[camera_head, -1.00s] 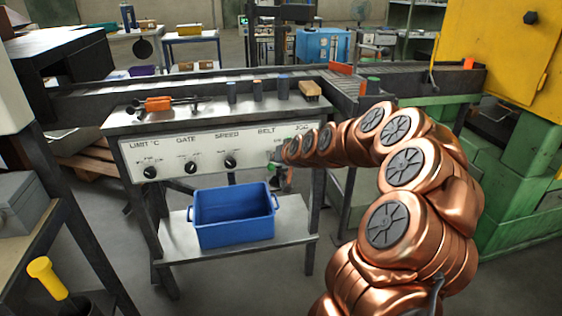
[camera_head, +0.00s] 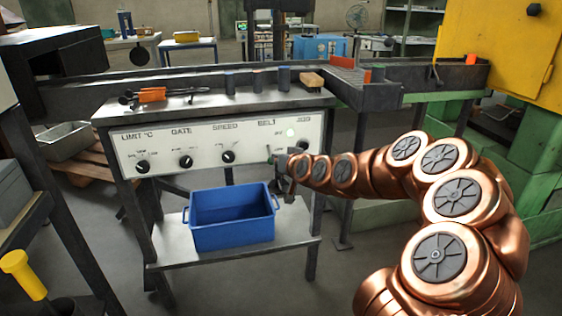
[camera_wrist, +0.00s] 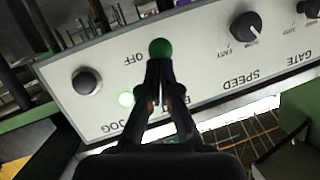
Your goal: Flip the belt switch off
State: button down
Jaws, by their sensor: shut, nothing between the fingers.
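The white control panel (camera_head: 190,147) fronts a metal bench and carries the labels LIMIT, GATE, SPEED, BELT and JOG. The belt switch has a green round tip (camera_wrist: 160,48), which shows just beyond my fingertips in the wrist view, next to the word OFF. My gripper (camera_wrist: 158,66) is shut with nothing between its fingers. Its tips are at the switch, and I cannot tell whether they touch it. In the head view my gripper (camera_head: 280,168) is in front of the panel below BELT.
The JOG button (camera_wrist: 87,81) is close to the gripper. The SPEED knob (camera_head: 228,156) is to the left in the head view. A blue bin (camera_head: 232,240) stands on the shelf below. Dark and tan blocks (camera_head: 312,80) stand on the benchtop.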

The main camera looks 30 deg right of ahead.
dwell(0.7)
jog(key=r+v, duration=0.1)
jog(key=v, duration=1.2)
jog(key=shift+w+d+r, duration=0.25)
jog(key=shift+d+r, duration=0.05)
